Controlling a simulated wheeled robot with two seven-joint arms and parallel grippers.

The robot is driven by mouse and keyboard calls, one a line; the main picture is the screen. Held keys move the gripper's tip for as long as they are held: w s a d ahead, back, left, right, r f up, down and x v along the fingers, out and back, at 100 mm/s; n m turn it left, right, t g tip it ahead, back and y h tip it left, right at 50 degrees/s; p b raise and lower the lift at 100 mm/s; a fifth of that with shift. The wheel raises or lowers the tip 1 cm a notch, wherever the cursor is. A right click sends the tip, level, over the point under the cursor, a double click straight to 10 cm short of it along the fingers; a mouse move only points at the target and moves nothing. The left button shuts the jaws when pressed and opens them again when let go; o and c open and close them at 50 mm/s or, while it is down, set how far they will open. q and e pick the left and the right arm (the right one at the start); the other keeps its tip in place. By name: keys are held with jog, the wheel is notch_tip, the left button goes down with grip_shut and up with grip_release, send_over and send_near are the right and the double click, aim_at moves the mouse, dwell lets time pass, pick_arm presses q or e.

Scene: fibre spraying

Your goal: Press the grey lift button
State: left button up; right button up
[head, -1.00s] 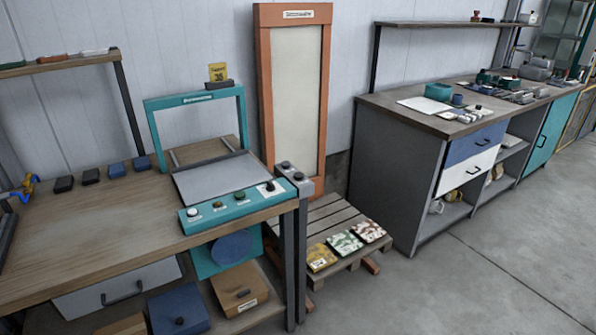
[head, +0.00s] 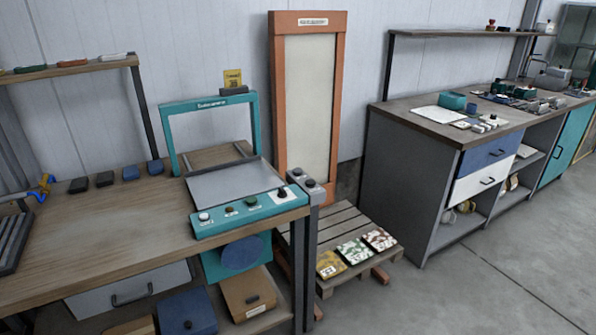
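A teal machine with an upright frame (head: 168,140) stands at the right end of the wooden workbench. Its sloped teal control panel (head: 240,219) carries a pale button (head: 204,217), a small orange-brown button (head: 229,210), a green button (head: 251,201) and a black knob (head: 282,192) on a white plate. The labels are too small to read. I cannot tell which of these is the grey lift button. Neither of my grippers is in view.
The workbench (head: 110,225) has several dark and blue blocks along its back edge and a blue-and-yellow tool (head: 43,188) at left. A pallet (head: 345,232) with patterned samples lies right of it. Open grey floor (head: 490,285) is at right, before a second bench (head: 440,127).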

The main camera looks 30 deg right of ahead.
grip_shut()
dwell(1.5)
